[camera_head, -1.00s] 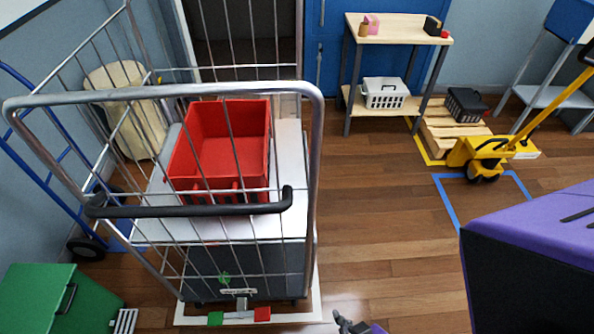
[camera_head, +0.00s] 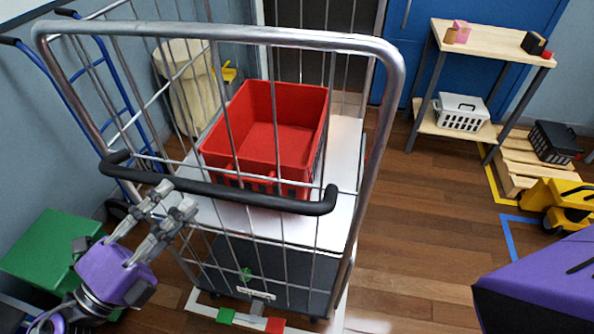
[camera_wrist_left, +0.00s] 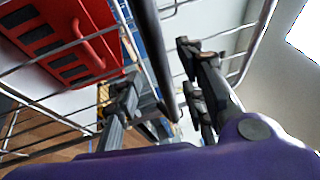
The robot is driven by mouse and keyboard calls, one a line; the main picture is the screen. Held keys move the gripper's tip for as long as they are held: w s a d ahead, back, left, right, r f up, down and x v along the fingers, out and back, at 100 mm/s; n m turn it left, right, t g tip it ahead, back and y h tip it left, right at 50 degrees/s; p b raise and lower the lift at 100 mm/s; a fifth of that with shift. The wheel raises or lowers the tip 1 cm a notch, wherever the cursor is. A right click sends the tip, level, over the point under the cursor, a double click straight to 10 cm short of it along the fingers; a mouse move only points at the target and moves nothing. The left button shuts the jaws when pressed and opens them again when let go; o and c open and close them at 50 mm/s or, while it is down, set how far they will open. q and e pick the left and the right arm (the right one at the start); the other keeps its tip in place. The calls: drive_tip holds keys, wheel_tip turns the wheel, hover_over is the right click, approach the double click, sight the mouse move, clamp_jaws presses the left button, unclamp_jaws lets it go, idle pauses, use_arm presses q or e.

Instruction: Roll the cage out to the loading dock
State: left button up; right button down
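The cage (camera_head: 375,150) is a tall silver wire trolley in front of me, its black push handle (camera_head: 240,196) running across the near side. A red crate (camera_head: 270,140) sits on its white shelf. At the bottom are a green pedal (camera_head: 226,316) and a red pedal (camera_head: 275,325). My left gripper (camera_head: 178,197) is open at the left part of the handle. In the left wrist view the handle (camera_wrist_left: 156,50) runs between the two spread fingers; I cannot tell whether they touch it. My right gripper is out of view.
A green box (camera_head: 50,250) and a blue hand truck (camera_head: 75,95) stand left, a beige bin (camera_head: 185,85) behind the cage. A dark doorway (camera_head: 330,40) lies beyond. A wooden shelf table (camera_head: 490,45) and yellow pallet truck (camera_head: 560,205) stand right.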

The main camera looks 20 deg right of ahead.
sight(193, 193)
use_arm(q)
drive_tip(key=p+x, duration=0.1)
drive_tip(key=x, duration=0.4)
drive_tip(key=shift+w+d+r, duration=0.1)
drive_tip(key=shift+w+d, duration=0.1)
drive_tip(key=shift+d, duration=0.05)
clamp_jaws()
